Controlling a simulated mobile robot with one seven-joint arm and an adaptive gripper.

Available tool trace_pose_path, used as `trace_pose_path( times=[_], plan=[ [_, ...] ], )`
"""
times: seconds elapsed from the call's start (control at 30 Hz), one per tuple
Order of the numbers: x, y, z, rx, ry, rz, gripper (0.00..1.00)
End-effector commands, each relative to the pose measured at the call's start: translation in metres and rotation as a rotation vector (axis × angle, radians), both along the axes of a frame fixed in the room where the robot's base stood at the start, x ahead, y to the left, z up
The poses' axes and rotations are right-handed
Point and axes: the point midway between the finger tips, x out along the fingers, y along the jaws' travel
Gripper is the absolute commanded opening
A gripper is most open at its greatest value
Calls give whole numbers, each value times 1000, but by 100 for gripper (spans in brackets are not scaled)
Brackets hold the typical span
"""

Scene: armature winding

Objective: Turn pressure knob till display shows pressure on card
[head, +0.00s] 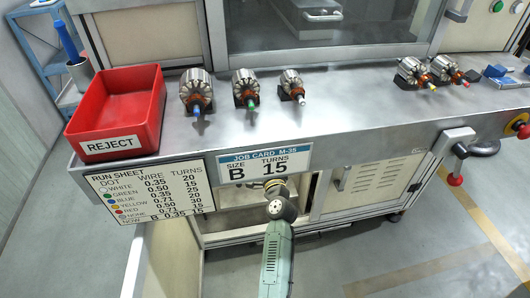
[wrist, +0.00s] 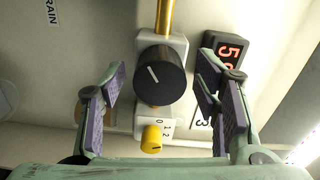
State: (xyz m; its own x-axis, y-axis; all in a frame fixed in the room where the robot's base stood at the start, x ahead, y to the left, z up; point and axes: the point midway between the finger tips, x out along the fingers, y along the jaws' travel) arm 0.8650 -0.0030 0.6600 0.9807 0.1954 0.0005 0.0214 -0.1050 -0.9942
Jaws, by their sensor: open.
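A black round knob (wrist: 160,76) with a white pointer line shows in the wrist view, mounted on a grey fitting below a brass pipe (wrist: 165,16). Its line slants from upper left to lower right. My gripper (wrist: 158,88) is open, one finger on each side of the knob, with visible gaps. A dark display (wrist: 229,48) with red digits is at the right; a 5 is legible, the rest is partly hidden by my right finger. A white card (wrist: 201,115) behind that finger shows a 3; its other text is hidden.
A yellow knob (wrist: 152,139) sits below the black one, beside a small numbered scale. In the head view, my arm reaches to the open bay under the bench (head: 340,108). A job card (head: 264,163) and run sheet (head: 150,195) hang on its front; a red reject bin (head: 150,105) stands above.

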Motion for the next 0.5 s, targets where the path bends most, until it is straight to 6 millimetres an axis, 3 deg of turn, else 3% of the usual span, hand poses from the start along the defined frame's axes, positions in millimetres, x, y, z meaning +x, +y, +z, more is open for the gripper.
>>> trace_pose_path(
  times=[0.17, 0.5],
  plan=[
    [-22, -5, -2, 0, 2, -2, 56],
    [-91, -18, -1, -1, 3, -1, 56]
  ],
)
